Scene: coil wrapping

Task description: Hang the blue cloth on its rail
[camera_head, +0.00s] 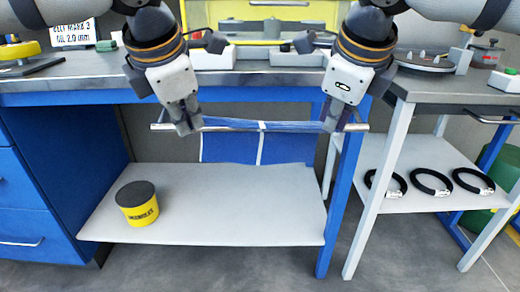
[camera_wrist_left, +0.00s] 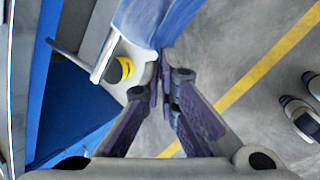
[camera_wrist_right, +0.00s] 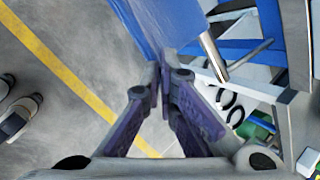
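The blue cloth (camera_head: 225,147), with a white stripe, spans between my grippers at the height of the metal rail (camera_head: 160,127) and hangs below it. In the head view the cloth hides the rail's middle. I cannot tell whether it is draped over the rail or only in front of it. My left gripper (camera_head: 187,126) is shut on the cloth's left end, and my right gripper (camera_head: 338,122) on its right end. The cloth meets the fingertips in the left wrist view (camera_wrist_left: 155,22) and the right wrist view (camera_wrist_right: 150,25). The rail's end shows beside it in both.
The rail runs along the front of the workbench (camera_head: 60,98). A yellow and black tub (camera_head: 137,204) stands on the lower shelf (camera_head: 240,220). At right, several black rings (camera_head: 432,182) lie on a side table's shelf. The floor in front is clear.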

